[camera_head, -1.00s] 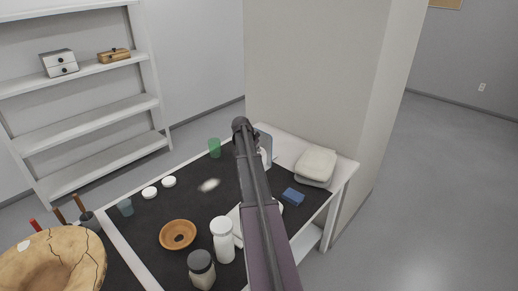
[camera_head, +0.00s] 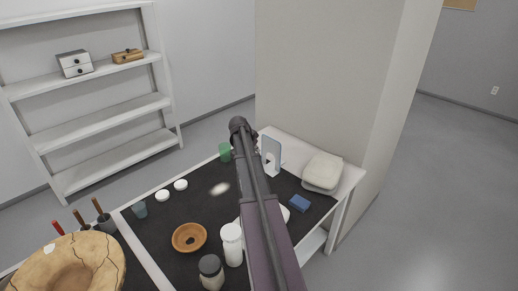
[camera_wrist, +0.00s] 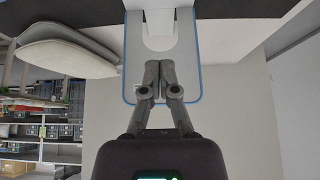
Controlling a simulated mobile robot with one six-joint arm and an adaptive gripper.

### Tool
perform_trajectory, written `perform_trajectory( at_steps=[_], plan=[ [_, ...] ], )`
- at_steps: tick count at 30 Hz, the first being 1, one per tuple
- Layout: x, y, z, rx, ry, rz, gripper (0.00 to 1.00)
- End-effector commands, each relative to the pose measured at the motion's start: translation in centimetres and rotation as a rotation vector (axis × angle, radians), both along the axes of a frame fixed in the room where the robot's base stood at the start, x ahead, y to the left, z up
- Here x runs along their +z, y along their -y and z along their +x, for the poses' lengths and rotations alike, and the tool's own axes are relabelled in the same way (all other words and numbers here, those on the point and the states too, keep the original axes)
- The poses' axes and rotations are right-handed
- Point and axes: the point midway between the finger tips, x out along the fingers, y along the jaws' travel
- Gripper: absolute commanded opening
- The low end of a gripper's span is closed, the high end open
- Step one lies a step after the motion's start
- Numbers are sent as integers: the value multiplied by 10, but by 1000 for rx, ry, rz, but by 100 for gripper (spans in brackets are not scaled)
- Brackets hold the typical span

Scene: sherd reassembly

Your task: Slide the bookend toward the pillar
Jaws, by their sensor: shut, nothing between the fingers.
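The bookend (camera_head: 271,153) is a pale upright plate with blue edges. It stands near the table's far edge, close to the foot of the big beige pillar (camera_head: 325,90). In the wrist view the bookend (camera_wrist: 190,70) fills the upper middle, with a white cut-out shape in it. My gripper (camera_wrist: 160,66) is shut and empty, its fingertips together in front of the plate. I cannot tell whether they touch it.
A shelf (camera_head: 105,114) stands behind at left.

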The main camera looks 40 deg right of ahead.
Motion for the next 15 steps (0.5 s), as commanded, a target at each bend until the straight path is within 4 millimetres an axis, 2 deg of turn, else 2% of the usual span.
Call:
perform_trajectory(
  at_steps=[1,6,15],
  plan=[
    [8,-3,0,0,0,0,0],
    [16,-9,0,1,-1,0,0],
    [20,-12,0,1,-1,0,0]
  ],
)
